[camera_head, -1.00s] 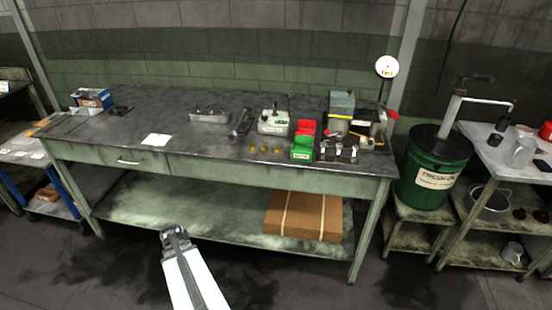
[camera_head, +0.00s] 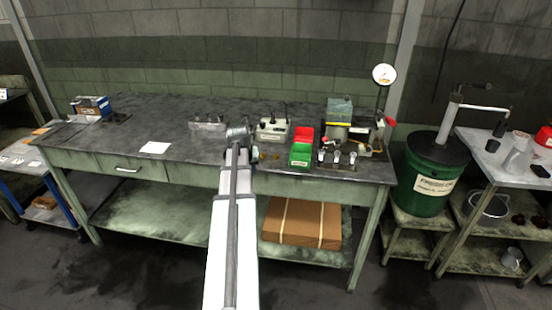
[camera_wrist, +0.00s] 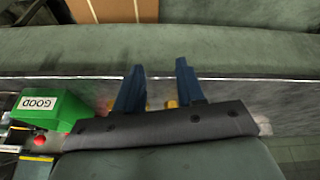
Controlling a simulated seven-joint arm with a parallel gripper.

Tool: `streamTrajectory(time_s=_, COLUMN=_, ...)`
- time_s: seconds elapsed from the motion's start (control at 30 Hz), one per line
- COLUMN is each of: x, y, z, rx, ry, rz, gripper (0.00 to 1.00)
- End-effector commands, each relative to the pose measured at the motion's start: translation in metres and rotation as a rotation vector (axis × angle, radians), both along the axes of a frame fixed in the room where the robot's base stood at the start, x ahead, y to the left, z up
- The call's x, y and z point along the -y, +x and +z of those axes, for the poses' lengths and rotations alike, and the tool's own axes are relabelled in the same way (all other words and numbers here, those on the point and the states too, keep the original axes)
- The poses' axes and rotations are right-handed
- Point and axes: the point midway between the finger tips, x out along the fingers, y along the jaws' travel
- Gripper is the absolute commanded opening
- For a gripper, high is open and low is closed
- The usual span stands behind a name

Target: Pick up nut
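Small brass-coloured nuts (camera_head: 263,155) sit in a row near the bench's front edge. Two show in the head view; a third seen there earlier is hidden by my arm. In the wrist view, gold bits of nut (camera_wrist: 171,104) show between and beside the fingers, partly hidden by the gripper body. My gripper (camera_wrist: 160,65) has its two blue fingers spread apart, with nothing held between the tips. In the head view, my gripper (camera_head: 254,152) is at the front edge, just left of the visible nuts; its fingers are hard to make out.
A green bin (camera_head: 301,154) marked GOOD stands right of the nuts, with a red bin (camera_head: 304,134) behind it. A grey control box (camera_head: 273,129) stands behind the nuts. A white paper (camera_head: 155,148) lies on the open bench to the left.

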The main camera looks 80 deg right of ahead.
Motion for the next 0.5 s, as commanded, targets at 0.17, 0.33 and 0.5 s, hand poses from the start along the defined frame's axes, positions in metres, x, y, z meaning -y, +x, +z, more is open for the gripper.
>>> streamTrajectory(time_s=0.17, x=0.032, y=-0.031, z=0.058, rx=0.006, ry=-0.057, rz=-0.087, gripper=0.38)
streamTrajectory(time_s=0.33, x=0.051, y=-0.042, z=0.104, rx=0.012, ry=-0.094, rz=-0.155, gripper=0.38)
streamTrajectory(time_s=0.5, x=0.075, y=-0.046, z=0.139, rx=0.014, ry=-0.091, rz=-0.293, gripper=0.38)
